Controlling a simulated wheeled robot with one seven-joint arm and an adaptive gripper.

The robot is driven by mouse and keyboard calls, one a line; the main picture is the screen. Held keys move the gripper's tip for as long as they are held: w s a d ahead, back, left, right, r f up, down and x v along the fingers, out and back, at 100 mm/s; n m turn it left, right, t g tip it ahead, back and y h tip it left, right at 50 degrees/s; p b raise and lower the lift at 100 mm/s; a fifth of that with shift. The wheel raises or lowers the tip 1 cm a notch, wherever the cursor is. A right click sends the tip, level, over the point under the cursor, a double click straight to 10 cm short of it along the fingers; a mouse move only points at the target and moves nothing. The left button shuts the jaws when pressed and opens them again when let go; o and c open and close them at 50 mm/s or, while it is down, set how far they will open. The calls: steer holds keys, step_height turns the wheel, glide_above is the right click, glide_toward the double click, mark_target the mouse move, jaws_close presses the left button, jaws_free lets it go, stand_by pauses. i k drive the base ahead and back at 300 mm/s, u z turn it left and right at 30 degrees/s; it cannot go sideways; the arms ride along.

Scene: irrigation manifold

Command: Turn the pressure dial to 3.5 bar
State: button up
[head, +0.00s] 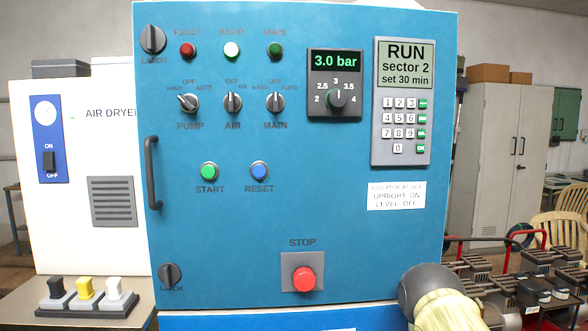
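The pressure dial (338,97) is a dark round knob on a black plate at the upper right of the blue panel. Its scale reads 2, 2.5, 3, 3.5 and 4 around the knob. Its display (335,61) above shows "3.0 bar" in green. The knob's pointer appears to be near the 3 at the top. Part of my arm shows at the lower right, in front of the panel's bottom edge. My gripper is not in view, and nothing is seen touching the dial.
A keypad unit (402,102) reading "RUN sector 2 set 30 min" sits right of the dial. Selector switches (275,102) lie to its left. A red stop button (304,279) is low on the panel. A handle (152,172) sticks out at the left edge.

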mark_target(336, 98)
steer(key=z, duration=1.05)
steer(key=k, duration=0.7)
steer(key=u, duration=0.6)
